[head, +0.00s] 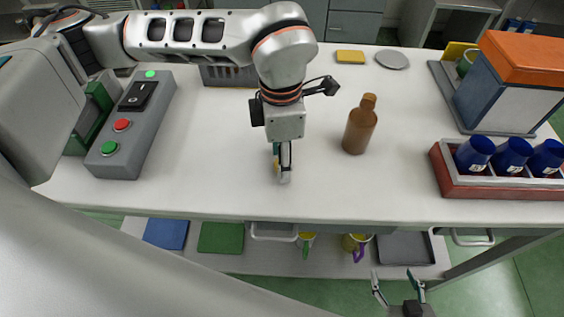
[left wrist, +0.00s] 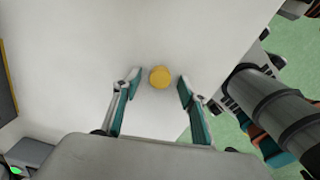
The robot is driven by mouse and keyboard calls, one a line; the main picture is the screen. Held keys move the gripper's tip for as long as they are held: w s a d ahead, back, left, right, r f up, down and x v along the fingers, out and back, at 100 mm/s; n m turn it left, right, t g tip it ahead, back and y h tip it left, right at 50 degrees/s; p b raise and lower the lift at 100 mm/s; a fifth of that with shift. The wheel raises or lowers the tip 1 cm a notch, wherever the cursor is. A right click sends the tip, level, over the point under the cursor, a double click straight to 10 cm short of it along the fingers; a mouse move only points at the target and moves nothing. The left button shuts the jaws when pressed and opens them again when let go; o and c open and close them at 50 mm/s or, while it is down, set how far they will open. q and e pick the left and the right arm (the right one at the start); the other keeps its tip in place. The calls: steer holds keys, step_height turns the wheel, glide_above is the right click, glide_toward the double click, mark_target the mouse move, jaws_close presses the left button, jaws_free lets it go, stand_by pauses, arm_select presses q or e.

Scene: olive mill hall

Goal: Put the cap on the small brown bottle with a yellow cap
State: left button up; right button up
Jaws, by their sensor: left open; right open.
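The small brown bottle (head: 359,130) stands upright on the white table, right of my left gripper in the head view, and shows no yellow on its top. The round yellow cap (left wrist: 160,77) lies on the white surface in the left wrist view, between the fingertips of my left gripper (left wrist: 159,80) and apart from both. In the head view my left gripper (head: 281,172) points down at the table, seen nearly edge-on, and mostly hides the cap. My left gripper is open and empty. My right gripper (head: 392,273) is open and empty, low in front of the table.
A grey switch box (head: 141,125) stands at the left. A red crate (head: 437,166) with blue-topped containers and an orange-topped box (head: 500,80) stand at the right. A yellow sponge-like block (head: 350,57) and grey disc (head: 392,60) lie at the back. The table's front middle is clear.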

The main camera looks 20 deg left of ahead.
arm_select(q)
steer(key=shift+f, duration=0.1)
steer(key=c, duration=0.8)
steer(key=shift+o, duration=0.2)
step_height(320, 180, up, 20)
steer(key=p, duration=0.1)
stand_by(0.4)
